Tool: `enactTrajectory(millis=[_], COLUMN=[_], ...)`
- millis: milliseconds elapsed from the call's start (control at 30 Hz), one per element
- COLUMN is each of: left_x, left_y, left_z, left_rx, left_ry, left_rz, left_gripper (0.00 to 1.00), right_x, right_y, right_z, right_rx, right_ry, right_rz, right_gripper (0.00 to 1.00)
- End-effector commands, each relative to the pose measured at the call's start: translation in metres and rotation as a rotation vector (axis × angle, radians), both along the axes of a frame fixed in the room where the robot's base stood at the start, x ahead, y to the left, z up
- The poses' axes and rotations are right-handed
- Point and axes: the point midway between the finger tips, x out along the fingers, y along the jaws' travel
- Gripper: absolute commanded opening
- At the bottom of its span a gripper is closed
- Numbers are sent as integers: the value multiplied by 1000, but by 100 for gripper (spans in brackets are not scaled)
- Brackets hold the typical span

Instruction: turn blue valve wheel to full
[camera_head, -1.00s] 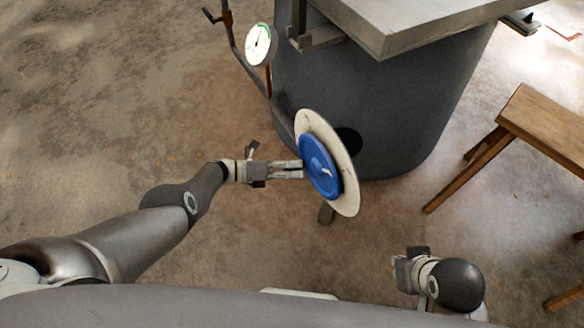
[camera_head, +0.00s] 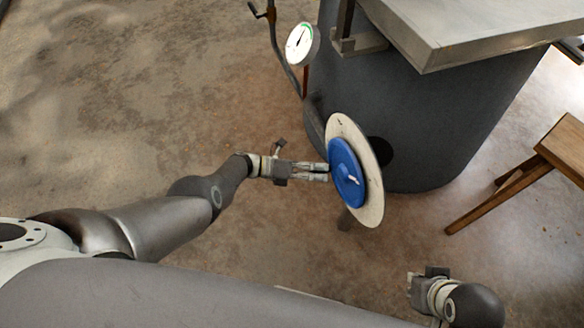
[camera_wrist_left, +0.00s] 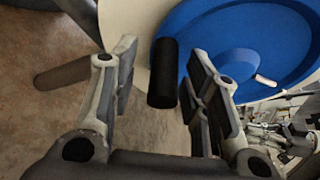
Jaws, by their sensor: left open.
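The blue valve wheel (camera_head: 345,174) is a disc with a small white pointer mark, set in front of a round pale dial plate (camera_head: 371,207) on the side of the dark vessel. My left gripper (camera_head: 326,172) is at the wheel's left edge. In the left wrist view, the wheel (camera_wrist_left: 225,35) fills the upper right, and a short black handle knob (camera_wrist_left: 163,75) sticks out between the open fingers of my left gripper (camera_wrist_left: 160,85); I cannot tell whether they touch it. My right gripper (camera_head: 428,275) is low at right, away from the wheel; its fingers are unclear.
The dark grey vessel (camera_head: 440,125) stands behind the dial, under a grey slab top (camera_head: 470,35). A round gauge (camera_head: 301,44) is at its upper left. A wooden stool (camera_head: 545,165) stands at right. The floor at left is clear.

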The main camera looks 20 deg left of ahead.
Motion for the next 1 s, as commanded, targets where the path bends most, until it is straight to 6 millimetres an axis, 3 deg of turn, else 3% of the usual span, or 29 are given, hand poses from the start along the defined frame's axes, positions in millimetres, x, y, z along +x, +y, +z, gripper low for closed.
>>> enactTrajectory(millis=[267,700,1000], left_x=[-7,-29,-35], left_y=[18,93,108], left_z=[4,21,25], left_rx=[2,5,3], left_ry=[0,2,3], left_rz=[0,3,2], left_gripper=[42,42,42], right_x=[-1,-1,-1], right_y=[0,0,0], right_z=[0,0,0], right_rx=[-1,-1,-2], right_ry=[2,2,2], right_rz=[1,1,1], right_gripper=[0,0,0])
